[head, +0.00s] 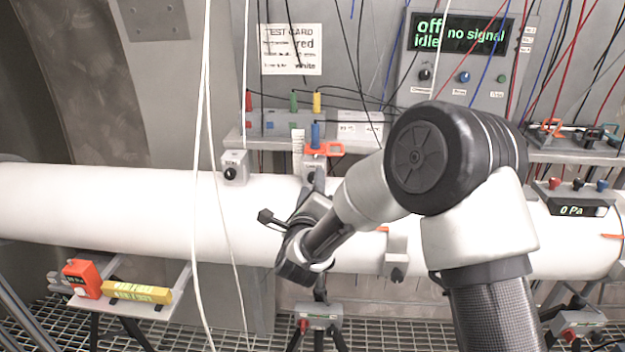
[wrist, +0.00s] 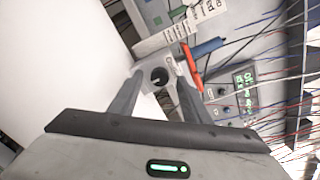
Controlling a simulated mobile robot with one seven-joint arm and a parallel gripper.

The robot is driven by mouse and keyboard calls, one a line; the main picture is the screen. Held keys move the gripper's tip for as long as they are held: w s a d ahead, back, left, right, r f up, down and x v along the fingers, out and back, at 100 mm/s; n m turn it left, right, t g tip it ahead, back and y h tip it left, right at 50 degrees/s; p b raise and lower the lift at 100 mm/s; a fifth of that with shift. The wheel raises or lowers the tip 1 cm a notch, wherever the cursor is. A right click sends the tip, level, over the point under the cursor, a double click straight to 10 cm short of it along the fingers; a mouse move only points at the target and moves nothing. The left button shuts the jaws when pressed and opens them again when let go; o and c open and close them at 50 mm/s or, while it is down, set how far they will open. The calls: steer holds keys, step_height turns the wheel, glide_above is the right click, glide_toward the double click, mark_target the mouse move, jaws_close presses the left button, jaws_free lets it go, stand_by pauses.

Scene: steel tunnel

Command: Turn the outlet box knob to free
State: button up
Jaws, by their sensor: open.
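A small light-grey box with a black round knob (wrist: 160,76) sits on the white pipe in the wrist view. The same box (head: 309,166) is partly hidden behind my gripper (head: 317,180) in the head view. My gripper is open, with one finger on each side of the knob in the wrist view (wrist: 160,84); I cannot tell whether they touch it. A second grey box (head: 236,160) with a black knob (head: 230,174) stands further left on the pipe. The labels are too small to tell which is the outlet box. The knob's setting is not readable.
The white pipe (head: 110,205) runs across the scene. An orange-handled item (head: 325,150) and a blue plug (head: 316,135) are close behind the box. White cables (head: 205,120) hang at left. A display panel (head: 460,33) reads "off", "idle" and "no signal".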

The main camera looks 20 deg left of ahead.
steer(key=shift+x, duration=0.8)
steer(key=c, duration=1)
steer(key=shift+c, duration=0.2)
